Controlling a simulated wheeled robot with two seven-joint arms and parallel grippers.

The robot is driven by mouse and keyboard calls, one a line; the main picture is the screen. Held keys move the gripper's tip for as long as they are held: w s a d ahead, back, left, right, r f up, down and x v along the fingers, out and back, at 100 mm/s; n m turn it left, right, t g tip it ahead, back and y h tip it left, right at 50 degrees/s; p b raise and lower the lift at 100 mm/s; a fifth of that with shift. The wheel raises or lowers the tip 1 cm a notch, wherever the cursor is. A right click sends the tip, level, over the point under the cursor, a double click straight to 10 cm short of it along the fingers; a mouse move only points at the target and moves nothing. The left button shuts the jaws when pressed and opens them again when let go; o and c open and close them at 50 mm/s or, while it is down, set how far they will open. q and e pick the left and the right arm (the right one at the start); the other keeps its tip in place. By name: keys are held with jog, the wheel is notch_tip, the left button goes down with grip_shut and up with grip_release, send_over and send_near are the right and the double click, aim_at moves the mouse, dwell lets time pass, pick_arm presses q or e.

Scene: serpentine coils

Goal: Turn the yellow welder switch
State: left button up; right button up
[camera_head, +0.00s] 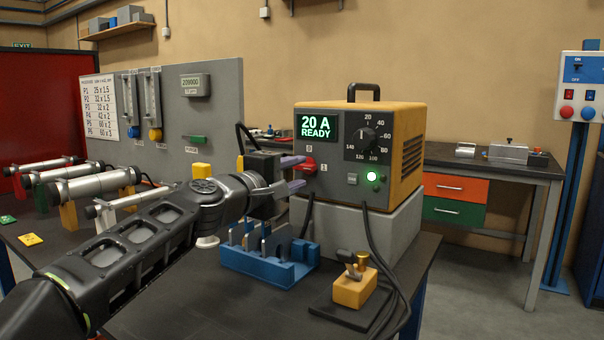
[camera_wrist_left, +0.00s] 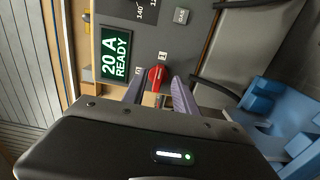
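The yellow welder (camera_head: 412,118) stands on a grey block, its front panel facing me. Its display (camera_head: 319,127) reads "20 A READY" and a green lamp (camera_head: 372,176) is lit. A red switch (camera_head: 309,165) sits below the display, beside small position marks. It also shows in the left wrist view (camera_wrist_left: 157,73). My left gripper (camera_head: 302,172) is at the panel, with its two purple fingers apart. In the wrist view the fingertips (camera_wrist_left: 158,82) lie on either side of the switch with visible gaps. Exact depth is unclear. My right gripper is not in view.
A blue holder (camera_head: 285,272) stands below my left gripper. A grey panel (camera_head: 215,125) rises behind my arm.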

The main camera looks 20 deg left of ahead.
pick_arm(q)
jog(key=s, duration=0.4)
jog(key=shift+s+a, duration=0.3)
jog(key=shift+a, duration=0.05)
